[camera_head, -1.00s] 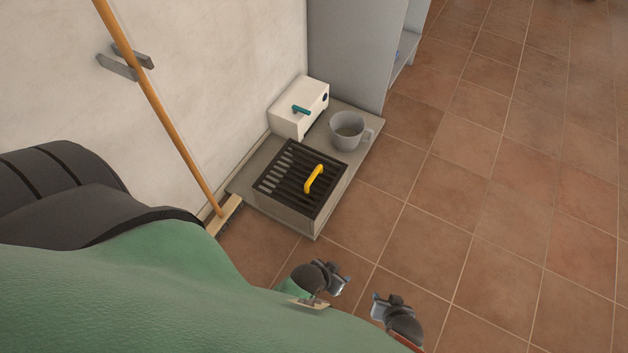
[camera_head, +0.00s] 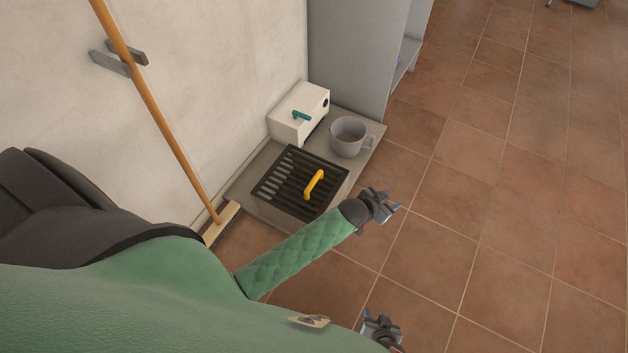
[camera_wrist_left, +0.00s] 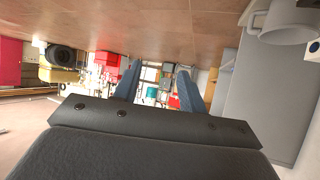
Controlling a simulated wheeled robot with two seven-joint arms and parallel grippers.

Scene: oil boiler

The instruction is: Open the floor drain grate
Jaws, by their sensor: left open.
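The dark slatted floor drain grate (camera_head: 283,191) lies flat on a low grey box in the head view, with a yellow handle (camera_head: 314,185) standing on its top. My left gripper (camera_head: 389,201) is open and empty, just right of the grate's right corner and apart from the handle. In the left wrist view its two fingers (camera_wrist_left: 156,80) are spread with nothing between them, and the grate does not show there. My right gripper (camera_head: 379,323) is low in the head view, above the floor tiles; its fingers are too small to judge.
A grey mug (camera_head: 349,137) and a white box (camera_head: 297,112) with a teal handle stand behind the grate on a low grey platform (camera_head: 372,148). A broom (camera_head: 165,125) leans at the wall on the left. Tiled floor on the right is clear.

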